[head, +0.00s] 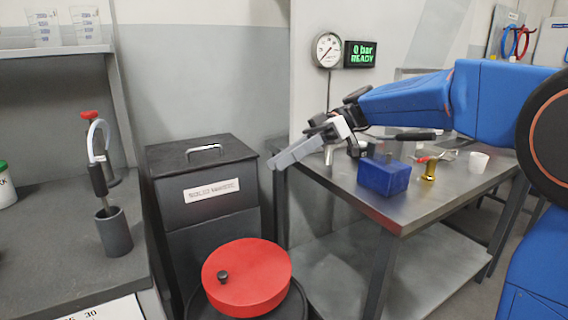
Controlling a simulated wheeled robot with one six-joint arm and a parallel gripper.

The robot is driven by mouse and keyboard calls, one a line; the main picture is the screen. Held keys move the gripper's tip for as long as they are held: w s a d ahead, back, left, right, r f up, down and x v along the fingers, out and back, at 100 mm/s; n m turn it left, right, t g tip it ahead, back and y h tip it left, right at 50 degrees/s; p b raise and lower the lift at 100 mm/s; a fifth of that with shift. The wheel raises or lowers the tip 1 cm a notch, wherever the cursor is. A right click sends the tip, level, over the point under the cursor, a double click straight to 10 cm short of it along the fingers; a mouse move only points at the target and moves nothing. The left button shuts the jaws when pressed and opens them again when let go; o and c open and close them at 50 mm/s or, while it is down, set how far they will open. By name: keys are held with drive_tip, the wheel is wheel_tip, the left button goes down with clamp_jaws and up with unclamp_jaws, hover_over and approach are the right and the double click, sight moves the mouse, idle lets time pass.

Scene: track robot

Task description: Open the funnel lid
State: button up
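The funnel lid (255,285) is a red round disc with a small black knob (222,276) near its left side. It lies flat over a dark round funnel (299,305), whose rim shows around its lower and right edge. The lid looks closed, and the funnel's inside is hidden. My gripper (276,163) is in the air, well above the lid in the picture and apart from it, reaching left past the steel table. Its long grey fingers are seen side-on and overlap, so the gap between them cannot be judged. I see nothing held at the fingertips.
A black waste bin (210,220) with a top handle stands behind the lid. A grey bench (60,255) with a pump-like tool in a holder (114,232) is at left. The steel table (400,205) at right bears a blue block (384,177), a brass piece (430,171) and a white cup (478,162).

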drive_tip(key=s+d+f+m+t+h, duration=0.6)
drive_tip(key=s+d+f+m, duration=0.5)
drive_tip(key=d, duration=0.4)
drive_tip(key=s+d+f+m+t+h, duration=0.6)
drive_tip(key=s+d+f+m, duration=0.45)
drive_tip(key=d, duration=0.55)
drive_tip(key=w+a+r+n+g+y, duration=0.1)
drive_tip(key=w+a+r+n, duration=0.4)
drive_tip(key=w+a+n, duration=0.2)
wheel_tip(320, 180, up, 9)
drive_tip(key=n+g, duration=0.4)
drive_tip(key=n, duration=1.1)
hover_over(222, 273)
drive_tip(key=shift+m+h, duration=0.25)
drive_tip(key=shift+h, duration=0.05)
wheel_tip(222, 273, down, 16)
drive_tip(key=shift+f, duration=0.15)
